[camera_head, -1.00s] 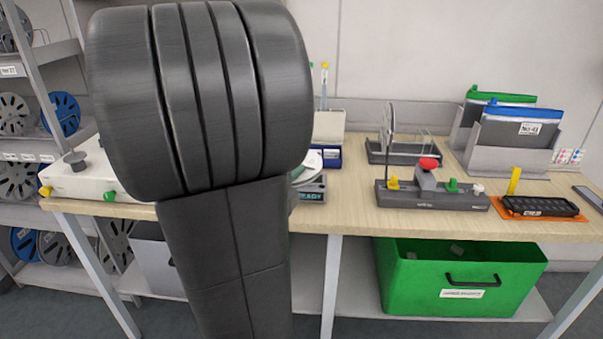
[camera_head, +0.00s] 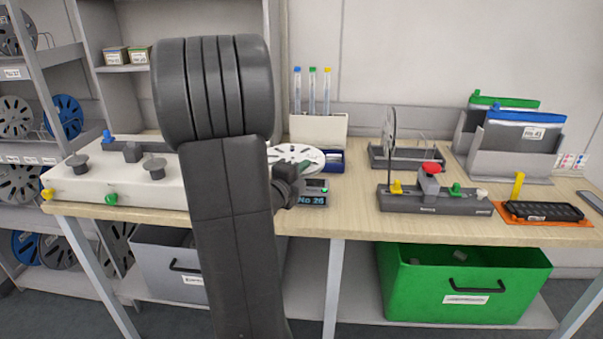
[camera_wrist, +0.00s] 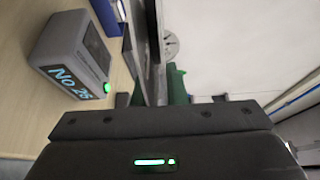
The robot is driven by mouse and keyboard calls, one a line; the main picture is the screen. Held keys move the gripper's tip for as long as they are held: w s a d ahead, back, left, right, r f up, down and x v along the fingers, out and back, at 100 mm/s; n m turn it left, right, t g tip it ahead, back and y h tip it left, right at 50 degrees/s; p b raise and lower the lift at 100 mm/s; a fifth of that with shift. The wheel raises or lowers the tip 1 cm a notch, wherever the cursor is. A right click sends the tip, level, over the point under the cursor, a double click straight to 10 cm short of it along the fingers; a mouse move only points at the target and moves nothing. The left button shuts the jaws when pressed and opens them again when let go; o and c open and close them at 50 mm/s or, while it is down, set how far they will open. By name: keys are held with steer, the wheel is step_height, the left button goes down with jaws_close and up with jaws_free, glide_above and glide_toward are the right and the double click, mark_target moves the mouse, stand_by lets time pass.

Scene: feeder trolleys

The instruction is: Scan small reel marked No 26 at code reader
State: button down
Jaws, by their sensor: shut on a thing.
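The code reader (camera_head: 313,198) stands at the bench's front edge; its display reads "No 26". It also shows in the wrist view (camera_wrist: 72,45) with the same reading and a green light. My gripper (camera_head: 290,174), partly hidden behind my arm, is shut on a small white reel (camera_head: 291,153). The reel lies roughly flat, just above and behind the reader in the head view. In the wrist view the held reel is nearly edge-on beside the reader. I cannot read any mark on the reel.
A white fixture (camera_head: 130,182) with knobs lies left. A grey device (camera_head: 430,202) with a red button, a reel stand (camera_head: 405,160) and an orange tray (camera_head: 505,214) lie right. A pen holder (camera_head: 318,131) stands behind. A green bin (camera_head: 400,285) is below.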

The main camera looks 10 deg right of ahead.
steer(key=shift+w+d+f, duration=0.15)
steer(key=shift+w, duration=0.25)
steer(key=s+a+r+p, duration=0.1)
steer(key=s+a+r, duration=0.1)
steer(key=s+r, duration=0.2)
steer(key=s, duration=0.3)
steer(key=shift+s+a, duration=0.15)
steer(key=shift+s, duration=0.25)
steer(key=shift+s, duration=0.1)
